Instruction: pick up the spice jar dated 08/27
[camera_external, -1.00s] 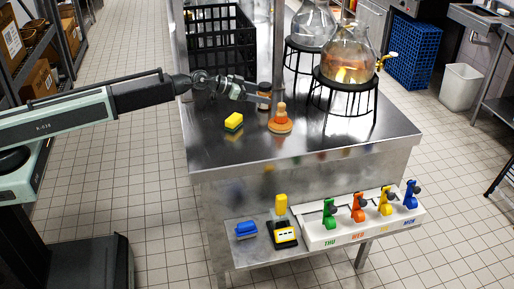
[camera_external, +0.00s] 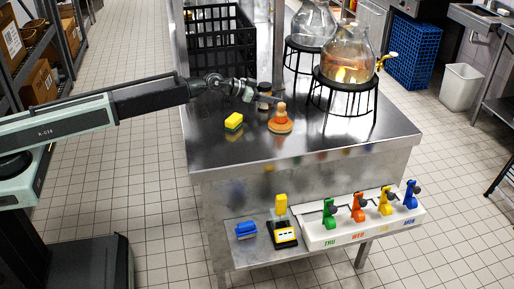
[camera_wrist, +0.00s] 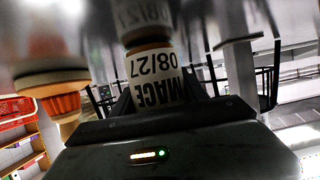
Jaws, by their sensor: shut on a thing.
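The spice jar (camera_external: 265,104) stands on the steel table, partly hidden behind my gripper in the outside view. In the wrist view, which is upside down, the jar (camera_wrist: 152,78) has a white label reading MACE and 08/27. Its date is mirrored in the shiny tabletop at its base. My gripper (camera_external: 262,97) reaches in from the left, with its jaws shut on the jar's sides.
A glass flask (camera_external: 347,55) on a black stand (camera_external: 345,90) is to the right. A black crate (camera_external: 216,50) is behind.

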